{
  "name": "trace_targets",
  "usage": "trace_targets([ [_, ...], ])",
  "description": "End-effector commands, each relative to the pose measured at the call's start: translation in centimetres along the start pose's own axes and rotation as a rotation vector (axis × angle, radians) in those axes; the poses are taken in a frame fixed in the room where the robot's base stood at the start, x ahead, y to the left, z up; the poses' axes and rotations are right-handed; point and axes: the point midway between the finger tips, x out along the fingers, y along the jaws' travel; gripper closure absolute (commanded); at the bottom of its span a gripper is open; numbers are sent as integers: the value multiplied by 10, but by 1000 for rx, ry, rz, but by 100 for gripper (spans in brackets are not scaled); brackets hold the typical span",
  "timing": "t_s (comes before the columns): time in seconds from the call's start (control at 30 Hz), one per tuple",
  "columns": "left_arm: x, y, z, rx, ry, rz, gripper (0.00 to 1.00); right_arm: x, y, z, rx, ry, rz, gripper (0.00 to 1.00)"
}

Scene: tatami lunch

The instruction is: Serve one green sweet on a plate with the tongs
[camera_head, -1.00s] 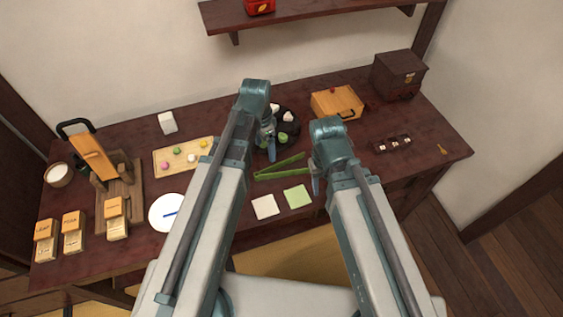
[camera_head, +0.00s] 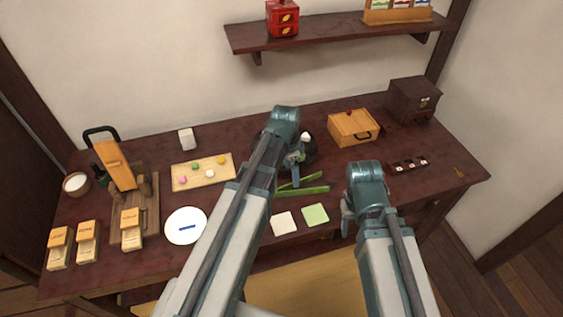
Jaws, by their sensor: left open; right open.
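A green sweet (camera_head: 196,163) sits on a pale wooden board (camera_head: 229,167) with a pink, a yellow and a white sweet. A white round plate (camera_head: 172,225) with a blue mark lies in front of the board. Green tongs (camera_head: 312,190) lie open in a V on the table. My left gripper (camera_head: 296,170) is open, pointing down close to the tongs' left part; I cannot tell if it touches them. My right gripper (camera_head: 346,216) is open and empty, right of the green square. A dark round tray (camera_head: 311,157) is largely hidden behind my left arm.
A white square (camera_head: 284,223) and a green square (camera_head: 315,214) lie before the tongs. A wooden box (camera_head: 353,128), dark box (camera_head: 412,100) and small dark tray (camera_head: 407,164) stand right.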

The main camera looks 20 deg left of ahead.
Motion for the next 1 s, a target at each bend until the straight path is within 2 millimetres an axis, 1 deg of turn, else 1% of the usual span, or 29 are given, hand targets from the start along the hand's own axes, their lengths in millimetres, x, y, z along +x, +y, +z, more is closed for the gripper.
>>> trace_targets([
  [0.03, 7, 0, 0, 0, 0, 0, 14, 6, -1, 0, 0, 0, 0, 50],
  [0.17, 20, 0, 0, 0, 0, 0, 14, 19, -2, -1, 0, 0, 0, 50],
  [0.5, 67, 0, 0, 0, 0, 0, 14, 66, -6, -4, -1, 0, 0, 50],
  [0.6, 78, 0, 0, 0, 0, 0, 14, 77, -7, -4, -1, 0, 0, 50],
  [0.77, 86, 0, 0, 0, 0, 0, 14, 85, -8, -5, -1, 0, 0, 50],
  [1.0, 85, 0, 0, 0, 0, 0, 14, 84, -8, -5, -1, 0, 0, 50],
])
